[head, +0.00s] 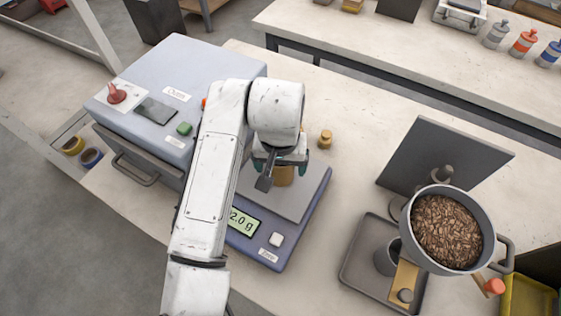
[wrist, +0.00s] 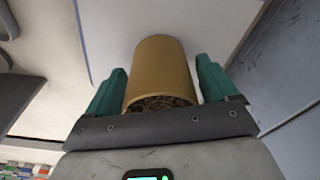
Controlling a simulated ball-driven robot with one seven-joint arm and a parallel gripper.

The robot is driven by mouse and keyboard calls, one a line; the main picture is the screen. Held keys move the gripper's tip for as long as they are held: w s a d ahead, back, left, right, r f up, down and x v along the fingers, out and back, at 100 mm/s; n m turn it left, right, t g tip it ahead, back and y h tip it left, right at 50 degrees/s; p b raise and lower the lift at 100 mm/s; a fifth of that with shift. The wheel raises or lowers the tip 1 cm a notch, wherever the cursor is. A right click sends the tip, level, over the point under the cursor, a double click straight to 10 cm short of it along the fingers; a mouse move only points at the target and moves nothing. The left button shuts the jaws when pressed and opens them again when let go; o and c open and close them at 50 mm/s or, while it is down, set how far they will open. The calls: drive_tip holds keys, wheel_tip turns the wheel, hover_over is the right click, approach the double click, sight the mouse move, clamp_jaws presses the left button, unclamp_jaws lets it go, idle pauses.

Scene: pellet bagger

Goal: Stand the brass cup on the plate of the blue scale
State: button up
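The brass cup (head: 283,176) is over the grey plate (head: 304,202) of the blue scale (head: 300,240) and appears to stand on it. In the wrist view the cup (wrist: 160,70) shows dark pellets inside its mouth. My gripper (head: 279,165) is around the cup, with a green finger on each side and thin gaps showing between fingers and cup, so it looks open. The cup's base is hidden in the wrist view, and my gripper covers part of it in the head view. The scale display (head: 243,222) shows "2.0 g", with its left end hidden behind my arm.
A small brass weight (head: 325,139) stands behind the scale. A blue-grey bagger box (head: 180,85) is at left. A pan of pellets (head: 447,230) sits above a grey tray (head: 360,262) at right. The bench between scale and tray is clear.

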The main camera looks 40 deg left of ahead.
drive_tip(key=shift+o, duration=0.3)
wheel_tip(320, 180, up, 12)
drive_tip(key=s, duration=0.1)
drive_tip(key=shift+d, duration=0.4)
drive_tip(key=shift+s, duration=0.15)
